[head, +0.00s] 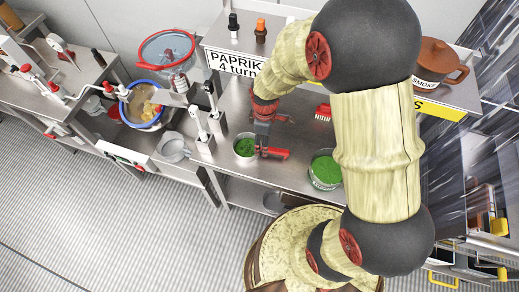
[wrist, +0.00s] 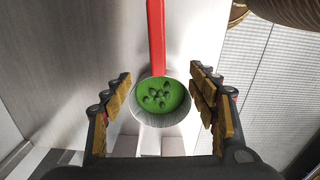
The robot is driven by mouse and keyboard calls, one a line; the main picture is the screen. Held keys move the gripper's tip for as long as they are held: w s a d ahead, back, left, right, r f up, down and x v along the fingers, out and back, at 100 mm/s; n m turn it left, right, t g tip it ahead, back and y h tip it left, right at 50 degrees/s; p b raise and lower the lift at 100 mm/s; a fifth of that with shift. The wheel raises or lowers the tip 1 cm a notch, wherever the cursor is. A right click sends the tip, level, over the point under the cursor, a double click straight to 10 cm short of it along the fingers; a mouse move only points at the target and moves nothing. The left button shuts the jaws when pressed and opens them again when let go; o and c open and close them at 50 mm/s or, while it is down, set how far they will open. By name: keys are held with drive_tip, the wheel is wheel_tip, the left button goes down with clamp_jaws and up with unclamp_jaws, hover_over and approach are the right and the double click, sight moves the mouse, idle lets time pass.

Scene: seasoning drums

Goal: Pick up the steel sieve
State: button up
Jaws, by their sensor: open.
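A small round steel vessel (head: 245,147) with green contents stands on the steel counter, with a red handle (head: 277,154) at its right. It looks like the sieve, but I cannot make out a mesh. In the wrist view the vessel (wrist: 160,120) lies beyond and between the fingers, its red handle (wrist: 156,38) running up the picture. Dark round spots show in the green. My gripper (head: 262,148) is open and points down close to the vessel and handle. In the wrist view its fingers (wrist: 161,90) stand apart on either side, with nothing gripped.
A grey steel pan (head: 173,149) sits to the left, beside a blue-rimmed bowl (head: 143,105). A tin of green seasoning (head: 325,171) stands to the right. A red brush-like object (head: 323,112) lies behind it. A raised shelf with a paprika sign (head: 234,63) runs along the back.

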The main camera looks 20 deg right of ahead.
drive_tip(key=f, duration=0.2)
drive_tip(key=f+b, duration=0.1)
drive_tip(key=f, duration=0.2)
drive_tip(key=shift+w+a, duration=0.1)
drive_tip(key=shift+w, duration=0.1)
drive_tip(key=shift+c, duration=0.3)
drive_tip(key=c, duration=1.5)
